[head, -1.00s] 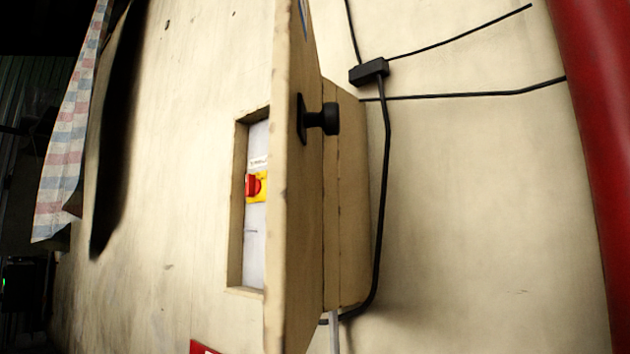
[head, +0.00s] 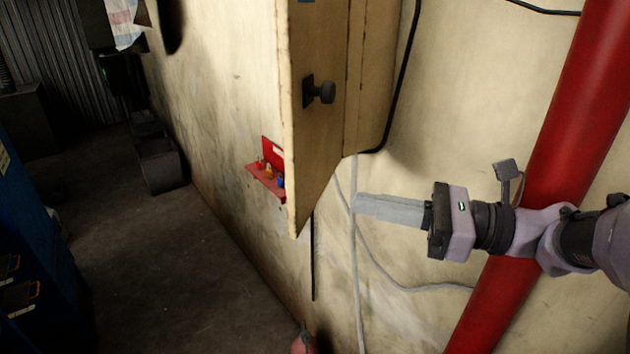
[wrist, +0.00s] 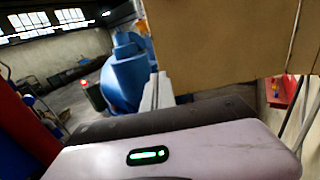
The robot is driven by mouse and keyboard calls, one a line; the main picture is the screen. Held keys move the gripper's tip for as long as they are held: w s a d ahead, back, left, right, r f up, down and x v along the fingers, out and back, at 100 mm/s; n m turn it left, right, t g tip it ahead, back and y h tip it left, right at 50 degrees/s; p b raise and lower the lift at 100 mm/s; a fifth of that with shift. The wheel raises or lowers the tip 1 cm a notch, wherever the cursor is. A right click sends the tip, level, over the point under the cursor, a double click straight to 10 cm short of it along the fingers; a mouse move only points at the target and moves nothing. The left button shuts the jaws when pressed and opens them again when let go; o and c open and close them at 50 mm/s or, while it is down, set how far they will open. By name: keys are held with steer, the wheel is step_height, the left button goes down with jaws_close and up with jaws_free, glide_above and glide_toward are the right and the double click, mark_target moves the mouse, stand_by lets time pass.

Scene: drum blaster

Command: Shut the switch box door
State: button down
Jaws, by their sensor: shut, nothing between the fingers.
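The switch box door (head: 318,150) is a beige panel with a black knob (head: 322,92). In the head view it stands open, swung out from the wall, its edge towards me. The switch box (head: 372,85) is behind it at the right; its switch is out of view. My gripper (head: 357,205) is shut and empty. It points left, below the box and to the right of the door's lower part, and looks apart from the door. In the wrist view the closed fingers (wrist: 157,90) lie just left of a large beige panel (wrist: 220,40), which seems to be the door or the box.
A red pipe (head: 575,130) runs diagonally behind my arm. A red wall rack (head: 268,178) with small coloured items sits left of the door's lower edge. Grey cables (head: 385,265) hang below the box. The floor (head: 190,280) at left is open.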

mark_target(296, 191)
steer(key=p+x, duration=0.1)
steer(key=x, duration=0.7)
steer(key=shift+s+a+p, duration=0.15)
steer(key=shift+p, duration=0.25)
steer(key=shift+r, duration=0.1)
